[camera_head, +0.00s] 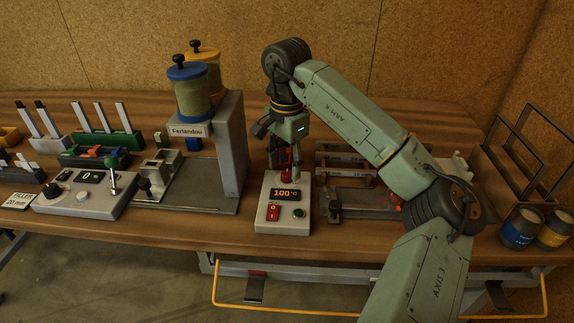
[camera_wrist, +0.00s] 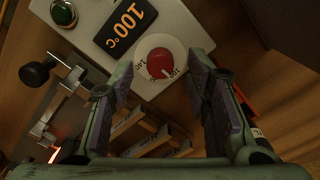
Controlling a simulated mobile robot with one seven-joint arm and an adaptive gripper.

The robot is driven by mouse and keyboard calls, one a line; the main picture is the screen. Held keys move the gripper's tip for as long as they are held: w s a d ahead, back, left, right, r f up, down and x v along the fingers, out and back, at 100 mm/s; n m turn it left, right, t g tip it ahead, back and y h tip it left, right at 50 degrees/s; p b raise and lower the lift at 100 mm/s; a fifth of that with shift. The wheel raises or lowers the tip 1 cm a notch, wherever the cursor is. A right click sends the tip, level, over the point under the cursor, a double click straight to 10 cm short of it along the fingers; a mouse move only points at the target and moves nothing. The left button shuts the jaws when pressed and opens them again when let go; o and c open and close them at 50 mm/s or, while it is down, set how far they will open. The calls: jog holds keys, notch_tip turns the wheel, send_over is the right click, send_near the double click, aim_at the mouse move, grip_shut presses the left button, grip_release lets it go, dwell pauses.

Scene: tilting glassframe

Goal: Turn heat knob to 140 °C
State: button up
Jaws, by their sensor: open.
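The heat knob (camera_wrist: 160,63) is a red round knob on a white dial with numbers around it, on the heat control box (camera_head: 270,228). The box's display (camera_head: 285,193) reads 100 °C in orange; it also shows in the wrist view (camera_wrist: 125,22). My gripper (camera_wrist: 162,70) is open, pointing down over the knob, with one finger on either side of it. In the wrist view, the knob appears between the fingertips; I cannot tell whether they touch it. In the head view, my gripper (camera_head: 284,166) partly hides the knob at the back of the box.
The box also has a red switch (camera_head: 272,213) and a green button (camera_head: 298,213). Left stands the Ferlandou filling machine (camera_head: 228,145); right of the box are metal bars in a rack (camera_head: 345,155). Two jars (camera_head: 522,229) stand at the far right.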

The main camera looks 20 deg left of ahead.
jog(key=shift+f, duration=1)
grip_shut()
